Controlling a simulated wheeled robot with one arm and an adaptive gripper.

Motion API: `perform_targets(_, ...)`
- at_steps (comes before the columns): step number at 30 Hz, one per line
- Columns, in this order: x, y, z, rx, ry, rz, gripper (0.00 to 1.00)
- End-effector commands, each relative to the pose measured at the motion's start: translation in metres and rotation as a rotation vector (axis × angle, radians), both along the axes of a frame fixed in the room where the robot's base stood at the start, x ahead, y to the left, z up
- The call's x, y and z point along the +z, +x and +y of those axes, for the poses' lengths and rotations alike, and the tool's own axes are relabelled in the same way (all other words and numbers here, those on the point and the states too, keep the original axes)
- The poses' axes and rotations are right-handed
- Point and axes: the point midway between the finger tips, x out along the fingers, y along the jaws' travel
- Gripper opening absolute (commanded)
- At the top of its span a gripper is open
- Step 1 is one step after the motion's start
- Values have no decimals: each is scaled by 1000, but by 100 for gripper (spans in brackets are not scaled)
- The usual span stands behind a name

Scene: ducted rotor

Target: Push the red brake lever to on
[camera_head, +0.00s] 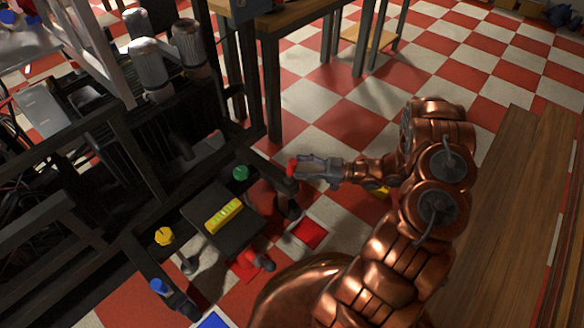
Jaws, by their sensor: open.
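The red brake lever shows as a red knob (291,166) at the right end of the dark machine frame. My gripper (302,169) comes in from the right with its fingers pointing left. It is open, and its fingertips are at or right beside the red knob. I cannot tell whether they touch it. The lever's shaft is mostly hidden, and I cannot read its on or off position.
Green (240,172), yellow (164,236) and blue (158,285) knobs stand along the dark frame. A wooden table (290,18) stands behind. Checkered floor is open beyond my arm.

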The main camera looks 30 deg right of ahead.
Motion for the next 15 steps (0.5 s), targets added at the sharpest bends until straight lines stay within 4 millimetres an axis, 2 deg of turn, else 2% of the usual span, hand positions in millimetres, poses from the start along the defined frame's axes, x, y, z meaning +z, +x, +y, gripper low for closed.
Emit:
perform_targets(6,-1,12,19,1,-1,2,54)
perform_targets(15,0,19,27,-1,-2,1,54)
